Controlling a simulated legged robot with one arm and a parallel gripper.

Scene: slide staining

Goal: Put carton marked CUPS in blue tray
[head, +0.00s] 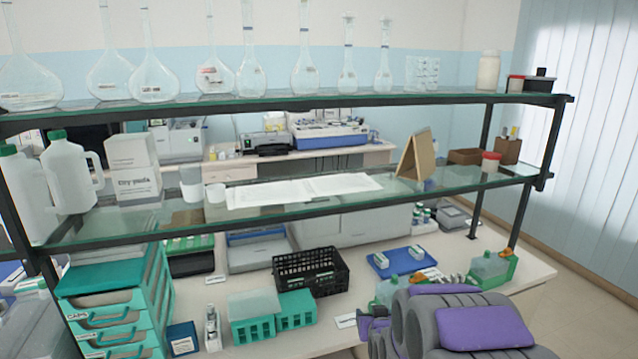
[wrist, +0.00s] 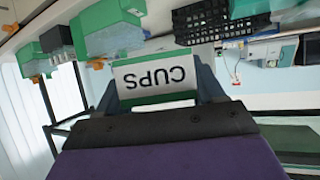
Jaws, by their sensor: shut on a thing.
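The carton marked CUPS (wrist: 165,75) is white with green edges, and its lettering appears upside down in the wrist view. My gripper (wrist: 157,86) is shut on it, with a finger on each side. The blue tray (head: 377,263) lies on the bench right of centre in the head view, with two small white and green cartons on it. In the head view my arm covers the lower right, and I cannot make out the held carton there.
A black crate (head: 312,272) stands left of the tray. A green bottle holder (head: 493,268) stands to its right. Teal racks (head: 252,315) and teal drawers (head: 115,310) are on the left. A glass shelf (head: 410,186) spans above the bench.

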